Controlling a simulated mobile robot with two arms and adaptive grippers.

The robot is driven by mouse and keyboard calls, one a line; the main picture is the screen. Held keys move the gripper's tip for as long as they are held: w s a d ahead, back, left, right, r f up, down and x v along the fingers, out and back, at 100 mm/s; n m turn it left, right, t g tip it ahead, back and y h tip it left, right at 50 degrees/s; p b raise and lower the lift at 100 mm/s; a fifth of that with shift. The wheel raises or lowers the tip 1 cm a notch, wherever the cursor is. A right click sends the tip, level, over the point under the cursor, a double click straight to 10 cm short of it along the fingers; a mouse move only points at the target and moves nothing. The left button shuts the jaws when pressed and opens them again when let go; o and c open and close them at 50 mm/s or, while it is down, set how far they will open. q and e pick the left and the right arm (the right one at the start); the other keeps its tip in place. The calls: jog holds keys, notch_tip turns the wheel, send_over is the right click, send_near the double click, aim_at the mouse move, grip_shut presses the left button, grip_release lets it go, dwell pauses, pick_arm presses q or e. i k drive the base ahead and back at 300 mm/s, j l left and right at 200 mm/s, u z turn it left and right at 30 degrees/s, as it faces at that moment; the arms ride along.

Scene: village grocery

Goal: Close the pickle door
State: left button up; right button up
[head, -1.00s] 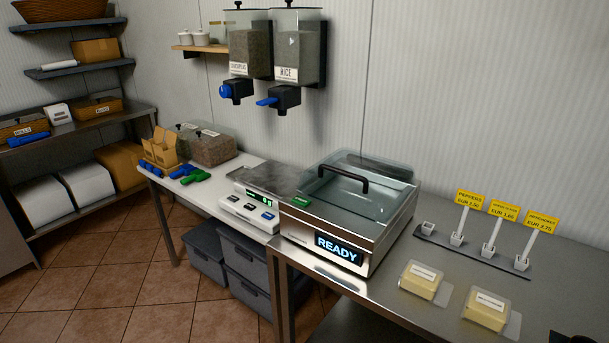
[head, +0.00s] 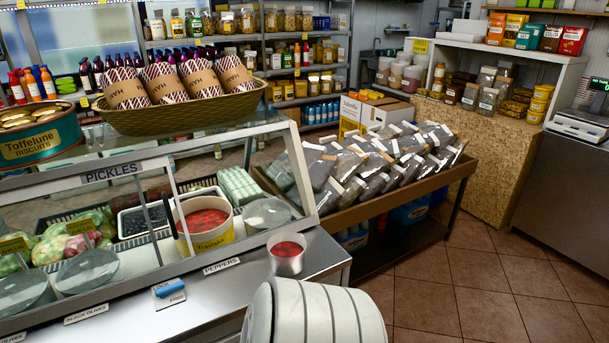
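The glass display case (head: 240,150) stands at the left of the head view, with a sloped metal frame. A PICKLES label (head: 108,174) is on its upper rail. Slanted bars cross the front below the label, and I cannot tell from them whether the pickle door is open or shut. Neither of my grippers is in view.
A small pot of red food (head: 287,256) and a blue-handled object (head: 170,290) are on the steel ledge (head: 225,290). A sloped stand of bags (head: 365,165) is to the right, with open tiled floor (head: 500,270) beyond.

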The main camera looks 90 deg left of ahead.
aim_at(29, 192)
jog(key=u, duration=4.1)
jog(key=k+l+u, duration=0.1)
jog(key=k+u, duration=0.2)
jog(key=i+l, duration=0.25)
jog(key=i, duration=0.15)
